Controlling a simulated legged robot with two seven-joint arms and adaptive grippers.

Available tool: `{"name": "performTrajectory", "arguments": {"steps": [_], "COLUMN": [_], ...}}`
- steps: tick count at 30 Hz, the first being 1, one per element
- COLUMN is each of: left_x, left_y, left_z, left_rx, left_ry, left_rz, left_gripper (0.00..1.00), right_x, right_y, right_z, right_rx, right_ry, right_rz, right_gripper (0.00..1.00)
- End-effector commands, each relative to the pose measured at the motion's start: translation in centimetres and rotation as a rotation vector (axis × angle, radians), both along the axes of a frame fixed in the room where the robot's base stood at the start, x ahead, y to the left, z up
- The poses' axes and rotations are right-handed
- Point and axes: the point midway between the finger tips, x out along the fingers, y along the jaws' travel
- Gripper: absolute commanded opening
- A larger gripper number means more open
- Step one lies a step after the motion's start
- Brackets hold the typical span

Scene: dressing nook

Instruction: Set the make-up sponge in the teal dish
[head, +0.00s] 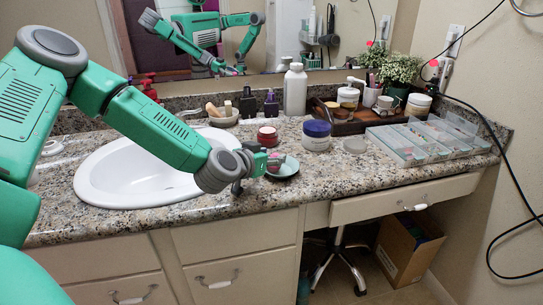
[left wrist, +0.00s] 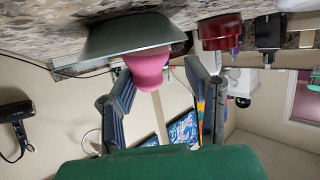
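The pink make-up sponge (left wrist: 147,62) sits in the teal dish (left wrist: 128,38), rising above its rim; the left wrist view shows them upside down. In the head view the dish (head: 284,169) is on the counter right of the sink, with a bit of the sponge (head: 275,157) showing by the fingers. My left gripper (head: 258,167) is at the dish's left side. In the wrist view its two fingers (left wrist: 160,82) are spread, with the sponge between their tips, nearer the left one. A clear gap shows on the right side. My right gripper is not directly in view.
The white sink (head: 110,180) lies left. A wooden tray (head: 350,126) and clear organizer (head: 425,143) are at right. The counter's front strip is clear.

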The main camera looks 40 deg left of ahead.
Motion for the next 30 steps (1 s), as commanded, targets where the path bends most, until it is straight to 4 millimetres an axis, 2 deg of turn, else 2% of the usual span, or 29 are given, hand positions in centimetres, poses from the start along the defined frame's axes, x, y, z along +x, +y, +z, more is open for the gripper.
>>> {"name": "performTrajectory", "arguments": {"steps": [8, 13, 24, 30], "left_x": [0.0, 0.0, -7.4, -10.3], "left_y": [0.0, 0.0, -0.4, -0.5], "left_z": [0.0, 1.3, 4.1, 5.0], "left_rx": [0.001, -0.001, -0.002, 0.0], "left_ry": [0.002, 0.001, 0.001, 0.001], "left_rz": [0.001, 0.003, 0.001, 0.001], "left_gripper": [0.45, 0.45, 0.45, 0.45], "right_x": [0.0, 0.0, 0.0, 0.0], "right_y": [0.0, 0.0, 0.0, 0.0], "right_z": [0.0, 0.8, 3.1, 4.0], "right_rx": [0.0, 0.0, 0.0, 0.0], "right_ry": [0.0, 0.0, 0.0, 0.0], "right_rz": [0.0, 0.0, 0.0, 0.0], "right_gripper": [0.53, 0.53, 0.53, 0.53]}}
